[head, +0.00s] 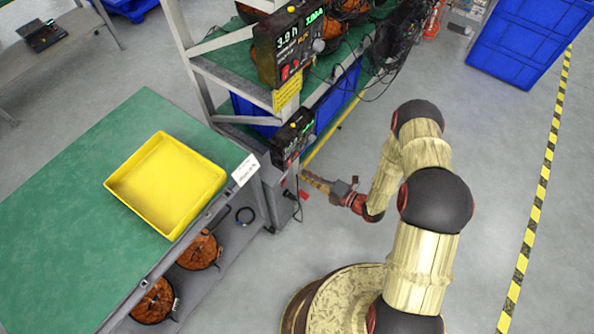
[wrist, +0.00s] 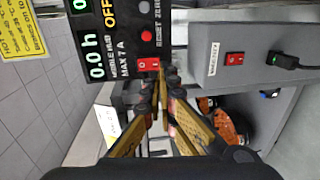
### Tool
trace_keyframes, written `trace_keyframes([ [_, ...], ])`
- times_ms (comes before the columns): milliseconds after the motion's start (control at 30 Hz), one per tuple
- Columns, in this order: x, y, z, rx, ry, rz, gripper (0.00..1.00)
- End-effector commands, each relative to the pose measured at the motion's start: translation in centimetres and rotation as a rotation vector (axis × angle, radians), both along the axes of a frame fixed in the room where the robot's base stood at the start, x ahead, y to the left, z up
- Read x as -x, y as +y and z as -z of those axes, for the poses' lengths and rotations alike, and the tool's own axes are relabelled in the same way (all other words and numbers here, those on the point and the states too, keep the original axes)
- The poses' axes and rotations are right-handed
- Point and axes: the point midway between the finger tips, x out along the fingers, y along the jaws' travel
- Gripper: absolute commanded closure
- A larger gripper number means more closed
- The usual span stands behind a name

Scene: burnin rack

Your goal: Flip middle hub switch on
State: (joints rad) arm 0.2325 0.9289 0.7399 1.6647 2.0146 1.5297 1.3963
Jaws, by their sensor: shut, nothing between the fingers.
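The middle hub (wrist: 108,35) is a black box at the upper left of the wrist view, labelled MIDDLE HUB MAX 7 A, with its display reading 0.0 h and OFF. Its red rocker switch (wrist: 148,64) is at the box's lower edge. In the head view the hub (head: 293,137) hangs at the rack post. My gripper (wrist: 161,78) is shut and empty, its tips right beside the switch; I cannot tell whether they touch it. In the head view my gripper (head: 303,177) is just below and right of the hub.
Another red switch (wrist: 234,58) sits on a grey panel with a plugged black cable (wrist: 286,62). A green workbench (head: 90,150) holds a yellow tray (head: 165,185).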

Motion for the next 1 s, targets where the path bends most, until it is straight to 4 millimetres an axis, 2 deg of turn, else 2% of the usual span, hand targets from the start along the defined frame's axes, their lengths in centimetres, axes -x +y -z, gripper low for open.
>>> trace_keyframes([
  [100,-1.2,1.7,0.4,0.0,-0.002,-0.003,1.0],
  [300,-2.6,3.4,0.6,0.0,-0.001,-0.002,1.0],
  [1000,-3.6,4.6,1.0,0.0,0.0,0.001,1.0],
])
